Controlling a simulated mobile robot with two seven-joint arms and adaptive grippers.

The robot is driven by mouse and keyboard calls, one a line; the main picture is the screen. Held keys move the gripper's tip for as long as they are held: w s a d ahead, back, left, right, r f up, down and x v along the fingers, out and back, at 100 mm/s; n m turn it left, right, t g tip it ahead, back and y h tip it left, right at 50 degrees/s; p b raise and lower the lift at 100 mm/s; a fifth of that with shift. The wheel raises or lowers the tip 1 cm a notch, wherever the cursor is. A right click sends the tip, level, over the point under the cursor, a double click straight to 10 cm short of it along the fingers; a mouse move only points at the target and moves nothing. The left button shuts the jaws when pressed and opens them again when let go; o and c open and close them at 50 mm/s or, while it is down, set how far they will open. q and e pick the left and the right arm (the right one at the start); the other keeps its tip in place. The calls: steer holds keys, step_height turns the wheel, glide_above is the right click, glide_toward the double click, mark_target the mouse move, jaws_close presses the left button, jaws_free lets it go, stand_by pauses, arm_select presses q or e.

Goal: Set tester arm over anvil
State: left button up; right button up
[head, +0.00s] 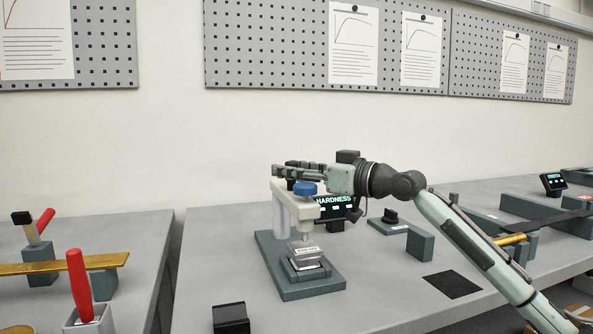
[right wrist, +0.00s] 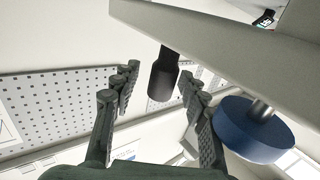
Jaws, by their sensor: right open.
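The hardness tester stands on the middle table with a grey base (head: 328,287), a pale column and a pale arm (head: 322,208). A blue knob (head: 305,188) sits on top of the arm. A labelled block rests on the anvil (head: 300,272) below the arm. My right gripper (head: 283,169) is open above the arm, pointing left. In the right wrist view a black handle (right wrist: 163,75) on the arm (right wrist: 215,35) shows between the open fingers (right wrist: 155,85), with no clear contact. The blue knob (right wrist: 253,130) is beside the right finger. My left gripper is out of view.
A lit HARDNESS display (head: 334,204) stands behind the arm. Right of the tester are a grey block (head: 420,244) and a dark mat (head: 452,284). A dark box (head: 230,318) sits at the front. A left table (head: 125,250) holds red-handled tools and a brass-coloured bar.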

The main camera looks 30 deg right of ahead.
steer(key=v, duration=1.2)
stand_by(0.5)
